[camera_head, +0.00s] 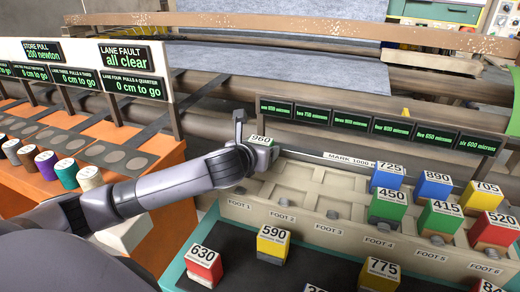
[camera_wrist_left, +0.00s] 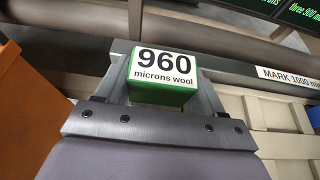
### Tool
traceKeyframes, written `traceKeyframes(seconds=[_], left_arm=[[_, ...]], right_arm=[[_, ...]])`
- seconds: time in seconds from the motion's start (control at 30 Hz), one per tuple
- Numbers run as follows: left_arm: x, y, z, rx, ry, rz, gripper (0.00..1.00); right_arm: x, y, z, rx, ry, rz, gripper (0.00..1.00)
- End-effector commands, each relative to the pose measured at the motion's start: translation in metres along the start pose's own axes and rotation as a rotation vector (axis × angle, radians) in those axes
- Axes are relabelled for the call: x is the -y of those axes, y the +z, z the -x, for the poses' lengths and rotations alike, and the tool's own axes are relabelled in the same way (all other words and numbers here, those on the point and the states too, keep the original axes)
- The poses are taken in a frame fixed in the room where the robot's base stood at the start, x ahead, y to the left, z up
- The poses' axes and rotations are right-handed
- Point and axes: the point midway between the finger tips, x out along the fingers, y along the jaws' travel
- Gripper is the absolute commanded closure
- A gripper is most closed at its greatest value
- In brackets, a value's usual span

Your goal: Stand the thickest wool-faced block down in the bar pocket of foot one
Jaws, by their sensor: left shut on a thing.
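The green block labelled 960 microns wool (camera_head: 261,140) is held in my left gripper (camera_head: 250,146). In the left wrist view the block (camera_wrist_left: 162,78) sits between the two fingers, its white label facing the camera. The gripper is at the back left end of the pale footed rack (camera_head: 262,213), above the column marked FOOT 1 (camera_head: 240,205). The arm and block partly hide that corner. I cannot tell whether the block touches the rack. My right gripper is not in view.
Blocks 725 (camera_head: 388,177), 890 (camera_head: 434,186), 705 (camera_head: 482,199), 450 (camera_head: 387,210), 415 (camera_head: 438,217) and 520 (camera_head: 493,232) stand on the rack's right side. Blocks 630 (camera_head: 203,267), 590 (camera_head: 272,244) and 775 (camera_head: 379,276) stand in front. The MARK 1000 bar (camera_head: 349,161) runs behind.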

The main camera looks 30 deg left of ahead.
Motion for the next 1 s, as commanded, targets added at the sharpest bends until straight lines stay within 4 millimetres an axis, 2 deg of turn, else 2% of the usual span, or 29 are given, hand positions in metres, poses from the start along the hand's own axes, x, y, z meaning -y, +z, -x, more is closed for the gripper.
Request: traceKeyframes(seconds=[0.07,0.1,0.17,0.2,0.57,0.77,1.0], left_arm=[[0.0,-0.002,-0.001,0.001,0.0,-0.001,0.67],[0.0,-0.003,-0.001,-0.001,0.0,-0.001,0.29],[0.0,-0.003,-0.001,-0.001,0.0,0.0,0.09],[0.0,-0.003,-0.001,-0.001,0.0,0.0,0.06],[0.0,0.001,0.002,0.0,0.0,-0.001,0.06],[0.0,0.001,0.023,0.001,-0.001,-0.004,0.06],[0.0,0.001,0.063,0.0,-0.002,-0.004,0.06]], right_arm=[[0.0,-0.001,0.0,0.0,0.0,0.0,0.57],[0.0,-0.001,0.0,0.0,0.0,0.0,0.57],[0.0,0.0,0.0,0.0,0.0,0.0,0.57],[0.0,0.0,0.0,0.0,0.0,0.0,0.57],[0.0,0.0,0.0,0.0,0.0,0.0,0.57],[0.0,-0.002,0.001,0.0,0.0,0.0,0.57],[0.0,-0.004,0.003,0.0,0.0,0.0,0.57]])
